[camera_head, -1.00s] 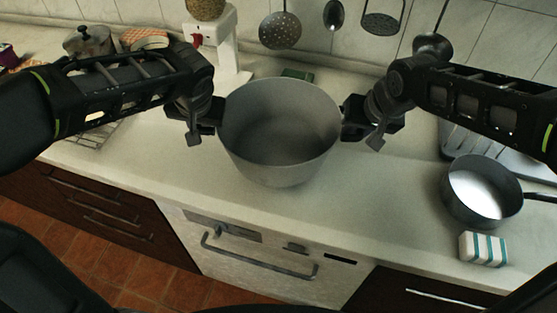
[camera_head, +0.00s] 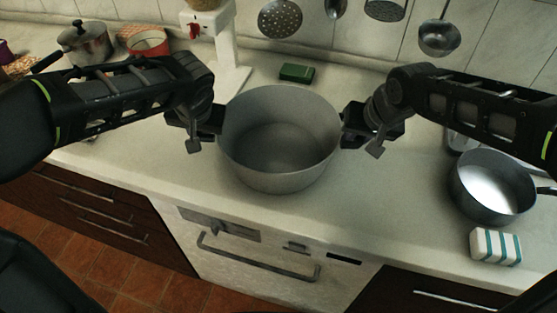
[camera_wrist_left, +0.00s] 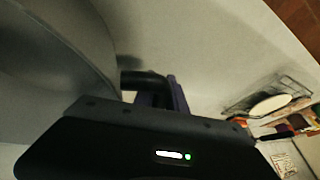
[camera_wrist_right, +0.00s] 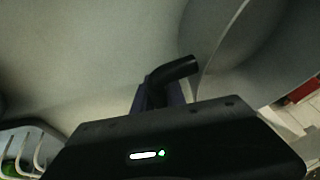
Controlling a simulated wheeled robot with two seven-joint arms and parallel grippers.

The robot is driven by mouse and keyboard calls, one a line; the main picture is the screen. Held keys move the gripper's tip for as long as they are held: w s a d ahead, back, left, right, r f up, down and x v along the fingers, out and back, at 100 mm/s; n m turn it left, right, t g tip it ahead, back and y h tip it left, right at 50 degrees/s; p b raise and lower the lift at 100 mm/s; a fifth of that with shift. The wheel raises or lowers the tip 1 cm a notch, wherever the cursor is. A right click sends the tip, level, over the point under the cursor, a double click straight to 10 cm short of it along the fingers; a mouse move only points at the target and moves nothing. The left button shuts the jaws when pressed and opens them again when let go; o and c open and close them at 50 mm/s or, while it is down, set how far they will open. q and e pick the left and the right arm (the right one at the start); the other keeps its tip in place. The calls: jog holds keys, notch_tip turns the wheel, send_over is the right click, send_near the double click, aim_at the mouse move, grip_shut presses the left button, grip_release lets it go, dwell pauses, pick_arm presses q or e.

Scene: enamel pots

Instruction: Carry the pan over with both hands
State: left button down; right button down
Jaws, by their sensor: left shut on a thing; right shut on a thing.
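The pan is a large grey pot (camera_head: 280,178), empty and upright, held between my two grippers over the pale counter; I cannot tell if its base touches the counter. My left gripper (camera_head: 215,122) is shut on its left handle, and the dark handle (camera_wrist_left: 142,80) shows in the left wrist view beside the pot wall (camera_wrist_left: 75,50). My right gripper (camera_head: 347,124) is shut on its right handle, and that handle (camera_wrist_right: 172,72) shows in the right wrist view beside the pot wall (camera_wrist_right: 245,45). The jaws hide parts of both handles.
A smaller grey pan (camera_head: 493,190) and a white-and-teal striped block (camera_head: 495,247) are on the counter at right. A green box (camera_head: 296,73) lies behind the pot, near a white scale-like stand (camera_head: 228,50). A lidded pot (camera_head: 84,45) stands back left. Utensils hang behind.

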aim_at(200, 134)
pick_arm(q)
jog(key=c, duration=1.7)
grip_release()
pick_arm(e)
jog(key=c, duration=1.7)
grip_release()
pick_arm(q)
jog(key=o, duration=0.3)
pick_arm(e)
jog(key=o, duration=0.3)
pick_arm(q)
jog(key=shift+o, duration=0.2)
pick_arm(e)
jog(key=shift+o, duration=0.2)
pick_arm(q)
jog(key=shift+r, duration=0.15)
jog(key=shift+v, duration=3.95)
pick_arm(e)
jog(key=shift+r, duration=0.1)
jog(key=shift+s+d+r, duration=0.1)
jog(key=shift+s+r, duration=0.1)
jog(key=shift+r, duration=0.35)
jog(key=v, duration=1)
jog(key=shift+s+r, duration=0.2)
jog(key=shift+r, duration=0.05)
jog(key=shift+d, duration=0.1)
